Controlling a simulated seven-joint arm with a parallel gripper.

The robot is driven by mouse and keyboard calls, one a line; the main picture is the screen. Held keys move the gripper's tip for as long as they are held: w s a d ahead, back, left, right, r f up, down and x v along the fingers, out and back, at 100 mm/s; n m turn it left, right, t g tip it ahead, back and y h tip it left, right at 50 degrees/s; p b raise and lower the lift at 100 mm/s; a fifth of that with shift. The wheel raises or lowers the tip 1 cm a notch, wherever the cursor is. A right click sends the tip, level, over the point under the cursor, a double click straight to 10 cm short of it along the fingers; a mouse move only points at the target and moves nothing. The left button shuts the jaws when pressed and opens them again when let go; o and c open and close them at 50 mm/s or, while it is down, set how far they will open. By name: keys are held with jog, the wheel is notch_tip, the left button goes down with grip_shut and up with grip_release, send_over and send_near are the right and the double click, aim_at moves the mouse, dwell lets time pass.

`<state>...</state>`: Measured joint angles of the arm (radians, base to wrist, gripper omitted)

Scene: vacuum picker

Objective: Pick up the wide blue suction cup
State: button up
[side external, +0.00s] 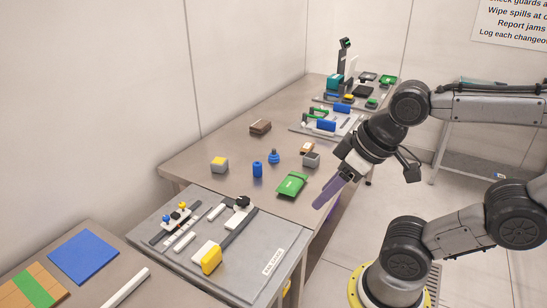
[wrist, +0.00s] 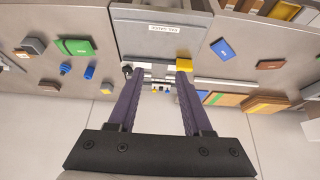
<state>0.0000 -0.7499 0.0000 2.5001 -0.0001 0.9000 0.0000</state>
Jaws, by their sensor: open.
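Several blue pieces could be the wide blue suction cup, and I cannot tell which for sure. A blue stepped piece with a broad base (side external: 274,157) stands on the steel table; it also shows in the wrist view (wrist: 66,69). A plain blue cylinder (side external: 257,169) stands just beside it, also in the wrist view (wrist: 90,72). A small blue-topped piece (side external: 167,218) sits on the rack of the grey tray, beside a yellow-topped one (side external: 182,205). My gripper (side external: 328,193) is open and empty, above the table's front edge, apart from all of them. Its long purple fingers spread wide in the wrist view (wrist: 157,75).
A green packet (side external: 292,184), a grey block (side external: 311,160), a yellow-topped block (side external: 219,164) and a brown block (side external: 260,127) lie around the blue pieces. The grey tray (side external: 285,240) carries a yellow-ended fixture. More fixtures crowd the far end.

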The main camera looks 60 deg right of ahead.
jog(key=o, duration=0.5)
jog(key=shift+o, duration=0.2)
